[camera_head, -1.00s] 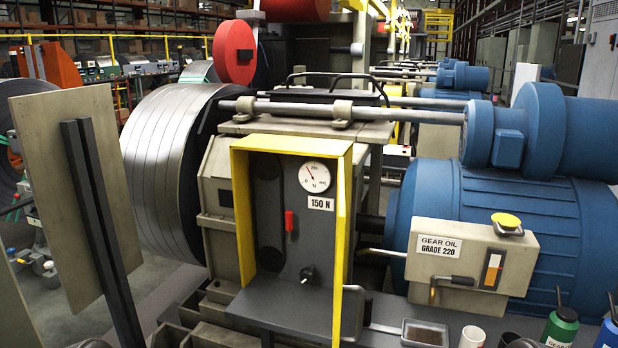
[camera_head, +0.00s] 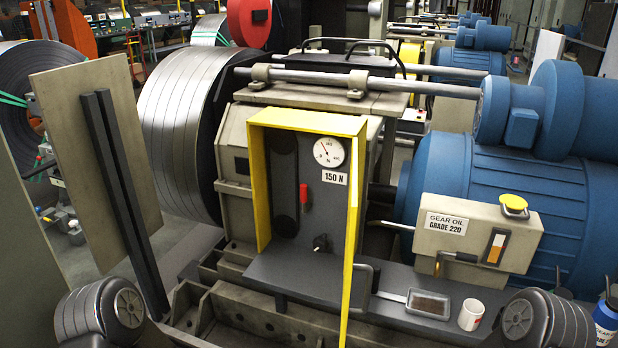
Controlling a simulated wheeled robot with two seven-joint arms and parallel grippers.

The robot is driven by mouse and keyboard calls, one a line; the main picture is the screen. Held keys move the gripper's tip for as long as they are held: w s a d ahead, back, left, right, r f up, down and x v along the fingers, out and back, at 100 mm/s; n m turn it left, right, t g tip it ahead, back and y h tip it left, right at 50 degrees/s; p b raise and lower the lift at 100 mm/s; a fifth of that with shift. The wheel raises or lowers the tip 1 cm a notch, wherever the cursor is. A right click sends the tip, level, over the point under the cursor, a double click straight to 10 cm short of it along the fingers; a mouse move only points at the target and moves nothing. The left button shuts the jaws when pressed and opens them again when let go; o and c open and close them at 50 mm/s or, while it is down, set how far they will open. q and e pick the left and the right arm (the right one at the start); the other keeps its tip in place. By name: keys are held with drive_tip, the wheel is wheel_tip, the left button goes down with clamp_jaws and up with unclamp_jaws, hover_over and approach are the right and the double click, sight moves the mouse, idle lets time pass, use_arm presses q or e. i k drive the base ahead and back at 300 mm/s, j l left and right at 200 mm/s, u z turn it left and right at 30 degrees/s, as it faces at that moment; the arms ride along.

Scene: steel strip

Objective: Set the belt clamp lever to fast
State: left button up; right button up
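A grey panel (camera_head: 333,205) framed by a yellow guard (camera_head: 262,190) stands in the middle. It carries a small red handle (camera_head: 305,193), seen upright, beside a long dark rounded cover (camera_head: 284,185). A small dark knob or lever (camera_head: 320,243) sits lower on the panel. I cannot tell which of these is the belt clamp lever, and no "fast" marking is readable. Dark rounded parts of my arms show at the bottom left and bottom right corners. Neither gripper is in view.
A large steel strip coil (camera_head: 180,130) stands left of the panel. A gear oil box (camera_head: 475,235) and blue motor (camera_head: 560,215) are to the right. A shallow tray (camera_head: 428,304) and white mug (camera_head: 471,315) stand low right. A tilted board (camera_head: 95,150) stands at left.

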sight(303, 187)
drive_tip(key=i+l, duration=0.2)
drive_tip(key=l, duration=0.15)
drive_tip(key=i+l+u, duration=0.1)
drive_tip(key=l, duration=0.2)
drive_tip(key=i+l, duration=0.2)
drive_tip(key=l, duration=0.15)
